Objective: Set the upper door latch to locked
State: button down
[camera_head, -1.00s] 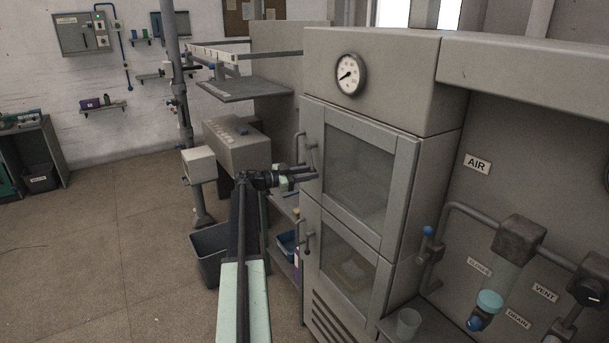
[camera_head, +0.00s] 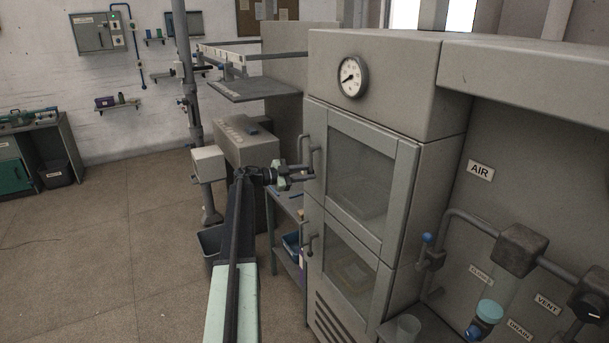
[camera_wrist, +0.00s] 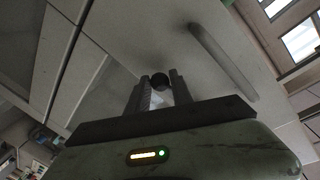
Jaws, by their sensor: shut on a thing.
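The upper door (camera_head: 362,178) of the grey cabinet is shut. A bar-shaped handle stands at its left edge, and the same kind of bar handle (camera_wrist: 222,62) shows in the wrist view, right of my fingers. My gripper (camera_head: 308,175) is at the upper door's left edge, low beside the handle. In the wrist view my gripper (camera_wrist: 161,86) has its two fingers on either side of a dark round end, the upper door latch (camera_wrist: 159,80). The fingers are shut on it. The latch's remaining length and its lock setting cannot be made out.
The lower door (camera_head: 347,270) is shut, with its own handle and latch at its left edge. A gauge (camera_head: 353,77) sits above the upper door. Pipes and a blue-capped valve (camera_head: 489,311) stand at the right. Open floor (camera_head: 100,250) lies to the left.

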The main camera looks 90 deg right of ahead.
jog(key=shift+d+r, duration=0.1)
jog(key=shift+r, duration=0.05)
jog(key=c, duration=1.1)
grip_release()
jog(key=shift+s, duration=0.15)
jog(key=v, duration=0.8)
